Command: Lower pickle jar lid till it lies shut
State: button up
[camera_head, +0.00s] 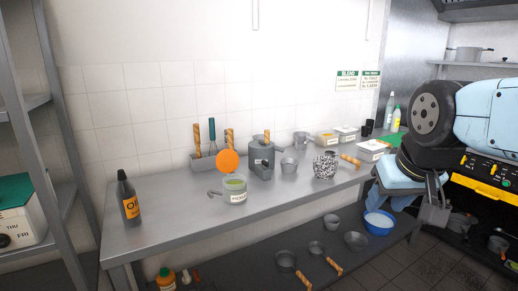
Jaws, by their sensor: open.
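The pickle jar (236,197) is a squat, clear jar with a white label and greenish contents. It stands on the steel counter, left of the middle of the view. Its round orange lid (228,161) stands raised, nearly upright, at the back of the jar's mouth, so the top is open. My gripper (433,217) is at the right, beyond the counter's right end, far from the jar and touching neither jar nor lid. Its grey fingers point down and are apart, with nothing seen between them.
The counter (150,236) has free room in front of the jar. A dark oil bottle (129,199) stands left. A utensil holder (203,162), a grey canister (262,158) and a speckled mug (325,165) are nearby. Pans and a blue basin (378,224) sit on the lower shelf.

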aim_at(228, 161)
jog(key=u, duration=0.95)
jog(key=i, duration=1)
jog(key=k, duration=1.3)
jog(key=z, duration=0.5)
jog(key=i, duration=1.65)
jog(key=u, duration=0.55)
